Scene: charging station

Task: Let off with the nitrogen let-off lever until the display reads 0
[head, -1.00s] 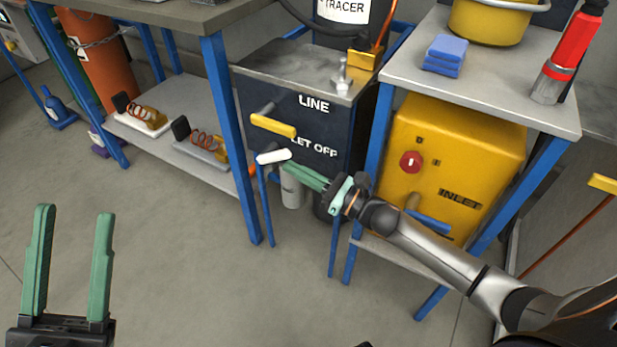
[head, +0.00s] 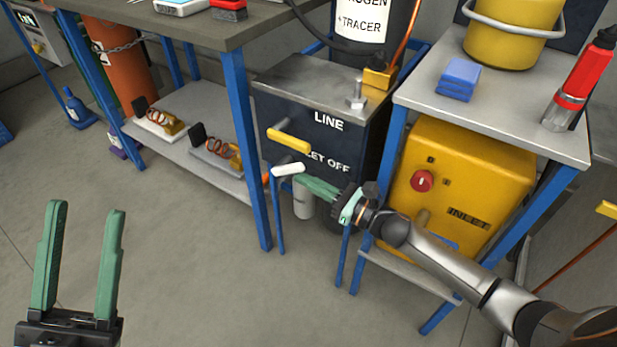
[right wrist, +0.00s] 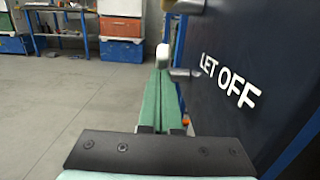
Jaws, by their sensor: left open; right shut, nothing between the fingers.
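The nitrogen let-off lever has a white handle (head: 288,169) beside the "LET OFF" lettering on the dark cabinet (head: 310,105). My right gripper (head: 301,181) is shut and empty, its fingertips close to the handle, just below and to its right. In the right wrist view, the shut fingers (right wrist: 160,75) point at the white handle tip (right wrist: 162,56); I cannot tell whether they touch. My left gripper (head: 87,208) is open and empty over the floor at lower left. I see no readable display.
A yellow-handled lever (head: 289,141) marked "LINE" sits just above. The yellow machine (head: 470,165) under the right table (head: 500,115) is beside my right arm. A blue table leg (head: 247,150) stands left of the lever.

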